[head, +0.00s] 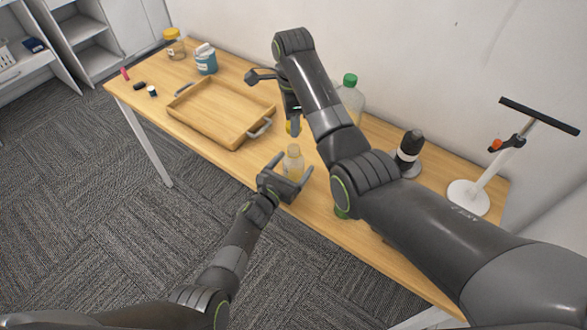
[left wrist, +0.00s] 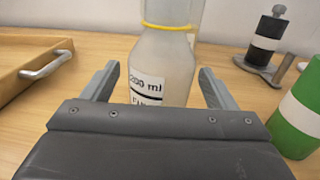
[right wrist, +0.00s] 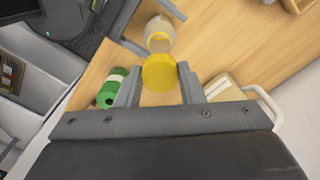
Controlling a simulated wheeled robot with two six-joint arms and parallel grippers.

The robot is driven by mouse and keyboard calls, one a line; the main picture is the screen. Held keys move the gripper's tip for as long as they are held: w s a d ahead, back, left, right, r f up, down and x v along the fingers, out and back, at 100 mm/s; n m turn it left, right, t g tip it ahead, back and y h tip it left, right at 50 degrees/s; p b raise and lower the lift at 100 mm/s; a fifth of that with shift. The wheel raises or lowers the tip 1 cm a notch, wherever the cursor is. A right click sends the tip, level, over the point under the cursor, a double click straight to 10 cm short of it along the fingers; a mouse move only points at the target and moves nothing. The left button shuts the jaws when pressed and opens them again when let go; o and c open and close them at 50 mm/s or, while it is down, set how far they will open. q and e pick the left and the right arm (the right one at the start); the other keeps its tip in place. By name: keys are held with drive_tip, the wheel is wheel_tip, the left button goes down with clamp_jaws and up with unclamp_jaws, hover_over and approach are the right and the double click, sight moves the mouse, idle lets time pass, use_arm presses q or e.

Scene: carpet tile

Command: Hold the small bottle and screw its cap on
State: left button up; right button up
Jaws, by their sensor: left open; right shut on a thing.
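The small bottle (head: 293,163) is translucent and stands upright on the table with its mouth uncapped. In the left wrist view the bottle (left wrist: 160,65) has a white label reading 200 ml. My left gripper (head: 289,174) is open, with one finger on each side of the bottle; contact cannot be told. My right gripper (right wrist: 158,80) is shut on the yellow cap (right wrist: 158,72). The cap is above the bottle and apart from it in the head view. The bottle (right wrist: 160,32) shows beyond the cap in the right wrist view. My right arm hides part of the table.
A wooden tray (head: 190,131) with metal handles lies left of the bottle. A large green-capped bottle (head: 352,95) and a black-and-white cylinder (head: 409,145) stand behind to the right. A green cylinder (left wrist: 298,125) is close on the right. A T-shaped stand (head: 468,196) is at the right end.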

sight(293, 148)
use_arm(q)
drive_tip(key=shift+w+d, duration=0.15)
drive_tip(key=shift+w, duration=0.1)
drive_tip(key=c, duration=1.5)
drive_tip(key=shift+o, duration=0.2)
use_arm(e)
drive_tip(key=shift+f, duration=2.45)
drive_tip(key=shift+f, duration=0.1)
drive_tip(key=shift+f, duration=0.8)
drive_tip(key=shift+f, duration=0.55)
